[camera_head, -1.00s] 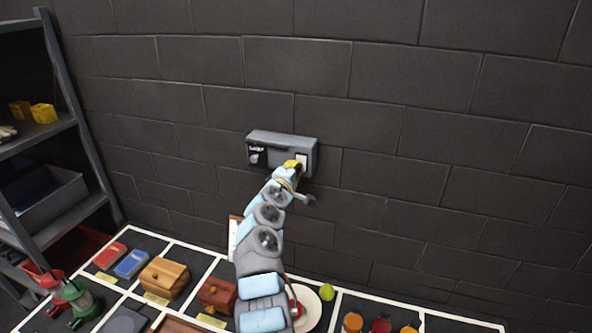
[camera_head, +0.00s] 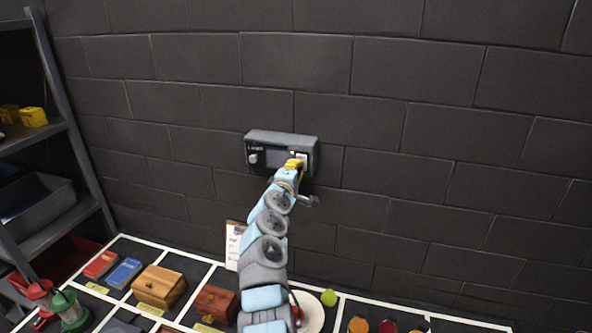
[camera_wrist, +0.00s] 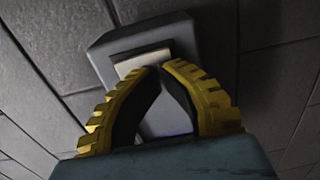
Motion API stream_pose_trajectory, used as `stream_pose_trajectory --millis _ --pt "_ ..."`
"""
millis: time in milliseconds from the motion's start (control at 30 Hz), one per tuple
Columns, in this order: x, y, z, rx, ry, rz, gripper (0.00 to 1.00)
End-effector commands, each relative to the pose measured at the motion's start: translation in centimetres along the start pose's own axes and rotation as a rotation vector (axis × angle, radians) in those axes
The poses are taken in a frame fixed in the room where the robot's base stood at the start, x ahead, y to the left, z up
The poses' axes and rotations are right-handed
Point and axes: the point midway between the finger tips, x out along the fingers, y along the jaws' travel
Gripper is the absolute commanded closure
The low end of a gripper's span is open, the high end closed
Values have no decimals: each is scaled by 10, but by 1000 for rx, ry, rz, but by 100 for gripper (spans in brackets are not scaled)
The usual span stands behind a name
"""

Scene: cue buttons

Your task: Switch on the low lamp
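A grey wall box (camera_head: 273,137) is fixed to the dark block wall in the head view. It has a small round knob and unreadable marking at its left and a pale, cream plate (camera_head: 302,155) at its right. My gripper (camera_head: 294,163) has yellow fingers and is at the right part of the box, just below the plate. In the wrist view my gripper (camera_wrist: 161,67) has its fingertips together at the lower edge of the cream plate (camera_wrist: 142,60). I cannot tell whether they touch it. Nothing shows between the tips. I cannot identify a lamp for certain.
A table (camera_head: 480,325) with white-lined compartments stands below, holding wooden boxes (camera_head: 159,286), red and blue items, a green fruit (camera_head: 329,298) and jars. Red and green lantern-like objects (camera_head: 68,307) stand at lower left. A grey shelf (camera_head: 60,130) is at left. The wall at right is clear.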

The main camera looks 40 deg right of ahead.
Motion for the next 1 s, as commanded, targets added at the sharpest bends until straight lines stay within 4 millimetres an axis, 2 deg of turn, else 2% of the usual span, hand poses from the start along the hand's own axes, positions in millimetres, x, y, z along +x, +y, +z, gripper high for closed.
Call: stream_pose_trajectory --millis 567,1000 --pt "-30 -1 5 -2 -6 0 100" --pt "-66 -10 6 -3 -5 0 100"
